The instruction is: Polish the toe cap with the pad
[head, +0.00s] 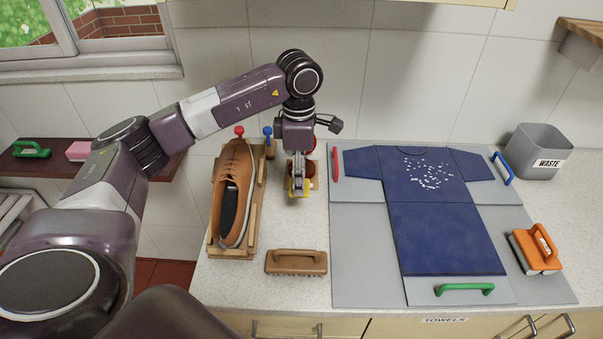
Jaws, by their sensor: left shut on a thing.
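A tan leather shoe (242,187) with a dark opening lies in a wooden stand (257,215) on the counter. Its toe cap (236,153) points to the back, away from me. My left gripper (299,189) points down to the right of the shoe, apart from it. It is shut on a small yellow thing that looks like the pad (291,187), mostly hidden by the fingers. A reddish-brown round thing shows beside and behind the fingers; I cannot tell what it is. My right gripper is not in view.
A brown brush (296,262) lies in front, right of the stand. Red (239,131) and blue (268,132) knobs stand behind the shoe. A blue shirt (448,235) lies on grey boards at right, with an orange-handled tool (536,248) and waste bin (538,150) beyond.

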